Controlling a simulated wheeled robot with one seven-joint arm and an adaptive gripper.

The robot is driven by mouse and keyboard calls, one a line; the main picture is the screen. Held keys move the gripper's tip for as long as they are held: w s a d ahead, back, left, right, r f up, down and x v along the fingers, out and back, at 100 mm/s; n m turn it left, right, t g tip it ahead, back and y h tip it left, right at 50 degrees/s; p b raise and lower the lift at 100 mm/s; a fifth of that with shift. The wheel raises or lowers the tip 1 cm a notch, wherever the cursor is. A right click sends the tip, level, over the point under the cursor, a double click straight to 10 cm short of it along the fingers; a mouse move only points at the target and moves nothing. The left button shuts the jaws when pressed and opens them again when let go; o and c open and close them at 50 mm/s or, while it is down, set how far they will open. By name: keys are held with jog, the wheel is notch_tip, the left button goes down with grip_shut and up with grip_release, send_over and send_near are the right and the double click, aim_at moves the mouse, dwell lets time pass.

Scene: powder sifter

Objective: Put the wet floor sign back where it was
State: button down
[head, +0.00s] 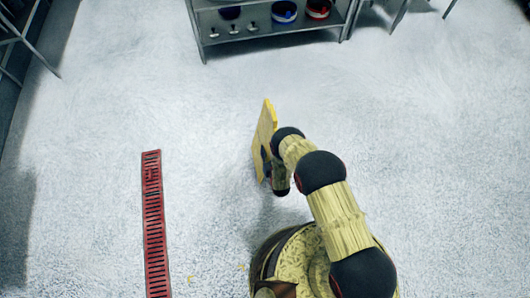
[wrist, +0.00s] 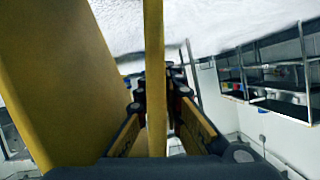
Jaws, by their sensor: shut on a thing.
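The yellow wet floor sign (head: 265,130) is upright and seen nearly edge-on in the middle of the head view. My gripper (head: 268,168) is at its lower right side. In the wrist view the sign shows as two yellow panels: a broad one (wrist: 65,75) on the left and a narrow edge (wrist: 154,60) running down the middle. My gripper (wrist: 157,125) is shut on the middle panel, with one finger on each side of it. I cannot tell for certain whether the sign touches the floor. Its printed face is not visible.
A red floor drain grate (head: 153,220) lies to the left. A metal shelf (head: 270,28) with pots and small items stands at the back. Metal legs show at the upper left and upper right. The pale floor around the sign is clear.

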jog(key=shift+w+a, duration=0.1)
jog(key=shift+w, duration=0.1)
jog(key=c, duration=2.4)
grip_release()
jog(key=shift+s+f, duration=0.1)
jog(key=o, duration=0.4)
jog(key=shift+o, duration=0.4)
jog(key=p+v, duration=0.4)
jog(key=v, duration=0.8)
jog(key=shift+p, duration=0.3)
